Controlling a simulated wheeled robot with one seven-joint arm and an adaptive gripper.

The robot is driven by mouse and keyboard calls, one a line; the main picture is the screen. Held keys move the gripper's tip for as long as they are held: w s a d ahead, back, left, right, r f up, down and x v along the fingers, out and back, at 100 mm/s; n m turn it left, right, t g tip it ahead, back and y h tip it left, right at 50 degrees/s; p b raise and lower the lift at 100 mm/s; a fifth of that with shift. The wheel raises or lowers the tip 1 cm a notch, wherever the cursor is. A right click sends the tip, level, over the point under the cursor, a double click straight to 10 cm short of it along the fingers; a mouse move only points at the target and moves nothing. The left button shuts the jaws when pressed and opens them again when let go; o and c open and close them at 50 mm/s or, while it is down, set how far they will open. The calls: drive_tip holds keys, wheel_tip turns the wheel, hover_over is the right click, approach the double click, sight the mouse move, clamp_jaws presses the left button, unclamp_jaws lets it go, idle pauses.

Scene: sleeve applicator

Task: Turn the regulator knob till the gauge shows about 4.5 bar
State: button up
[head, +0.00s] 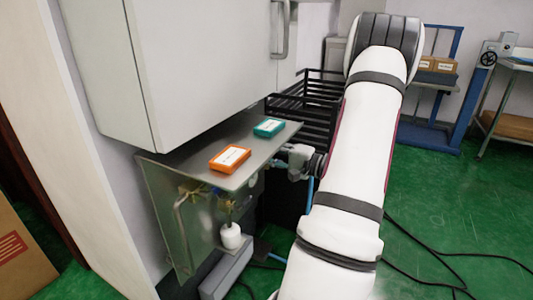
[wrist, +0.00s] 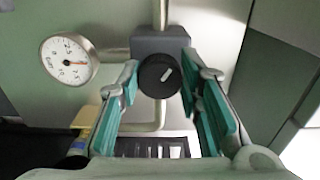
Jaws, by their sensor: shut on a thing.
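The black round regulator knob (wrist: 160,76) with a white mark sits on a dark grey block in the wrist view. The mark points to the upper right. The pressure gauge (wrist: 67,60) is a white dial left of the knob. Its red needle points right and slightly down in the picture; the numbers are too small to read surely. My gripper (wrist: 159,83) has its teal-padded fingers on both sides of the knob, shut on it. In the head view my gripper (head: 297,160) is at the right edge of the metal shelf, and the knob is hidden.
An orange box (head: 230,158) and a teal box (head: 269,127) lie on the metal shelf (head: 205,182). A white cabinet (head: 195,60) hangs above. A black rack (head: 310,100) stands behind. Pipes run around the regulator. Black cables (head: 425,252) lie on the green floor.

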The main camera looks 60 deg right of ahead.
idle(0.3)
drive_tip(key=o, duration=1.2)
drive_tip(key=shift+c, duration=0.2)
drive_tip(key=s, duration=1.2)
drive_tip(key=shift+d, duration=0.45)
